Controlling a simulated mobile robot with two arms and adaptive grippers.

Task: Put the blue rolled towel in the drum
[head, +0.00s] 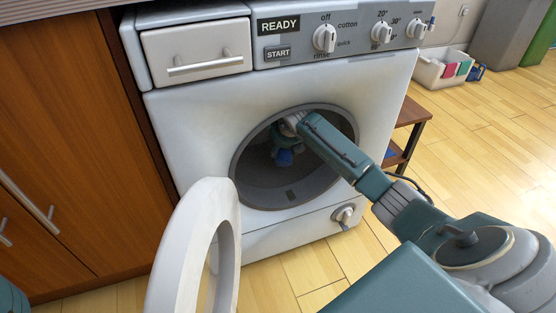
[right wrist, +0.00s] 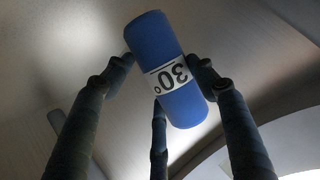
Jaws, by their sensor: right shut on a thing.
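The blue rolled towel (right wrist: 155,38) has a white band marked "30°". In the right wrist view it is tilted between the dark fingers of my right gripper (right wrist: 163,78), which is shut on it. In the head view my right arm reaches through the round opening into the drum (head: 257,188) of the white washing machine (head: 190,130). A small blue shape at the gripper shows inside the drum, in shadow. Whether the towel touches the drum wall I cannot tell. My left gripper is out of view.
The round white door (head: 228,225) stands open at the left of the opening. A wooden cabinet (head: 90,150) is on the left. A small brown table (head: 408,118) stands right of the machine. A white box (head: 430,75) with coloured items sits at the back right.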

